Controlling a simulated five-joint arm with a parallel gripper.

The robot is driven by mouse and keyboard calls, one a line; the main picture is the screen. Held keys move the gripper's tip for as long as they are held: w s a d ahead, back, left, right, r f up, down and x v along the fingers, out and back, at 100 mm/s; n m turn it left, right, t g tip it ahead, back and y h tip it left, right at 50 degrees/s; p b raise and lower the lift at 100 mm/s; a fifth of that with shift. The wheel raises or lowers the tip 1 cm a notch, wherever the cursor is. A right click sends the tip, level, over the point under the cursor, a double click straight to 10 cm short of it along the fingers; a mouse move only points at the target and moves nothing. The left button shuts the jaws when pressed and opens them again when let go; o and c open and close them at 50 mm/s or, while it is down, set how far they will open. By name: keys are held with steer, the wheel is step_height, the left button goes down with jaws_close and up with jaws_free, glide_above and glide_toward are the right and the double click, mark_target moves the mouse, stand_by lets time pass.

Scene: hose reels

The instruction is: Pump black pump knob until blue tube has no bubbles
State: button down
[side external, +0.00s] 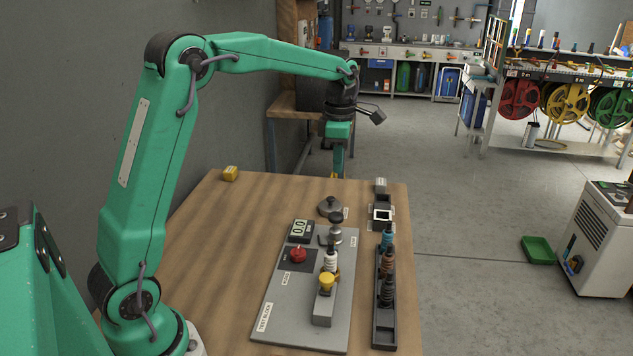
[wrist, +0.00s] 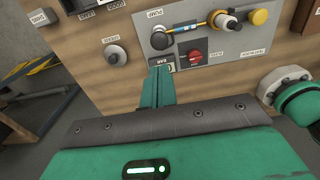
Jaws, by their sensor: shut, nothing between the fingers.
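The black pump knob (wrist: 161,38) sits at the left of the grey panel (wrist: 205,62) in the wrist view, below a PUMP label. In the side view the dark knob (side external: 336,217) tops a metal post at the panel's far end. The blue tube (wrist: 187,29) runs from the pump toward a white fitting; bubbles are too small to tell. My gripper (wrist: 160,72) is shut and empty, its tips below the knob in the picture. In the side view my gripper (side external: 338,172) hangs by the table's far edge, apart from the knob.
A red knob (side external: 297,254), a 0.0 display (side external: 300,230) and a yellow-topped fitting (side external: 326,283) share the panel. A round grey piece (side external: 330,207) stands beside it. A dark rack (side external: 385,300) of fittings is at right. The table's left part is clear apart from a yellow block (side external: 230,173).

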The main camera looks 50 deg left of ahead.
mark_target(336, 215)
step_height(336, 215, down, 12)
steer(key=shift+f, duration=0.1)
stand_by(0.5)
steer(key=shift+f, duration=1.45)
step_height(336, 215, up, 14)
steer(key=shift+r, duration=0.2)
stand_by(0.6)
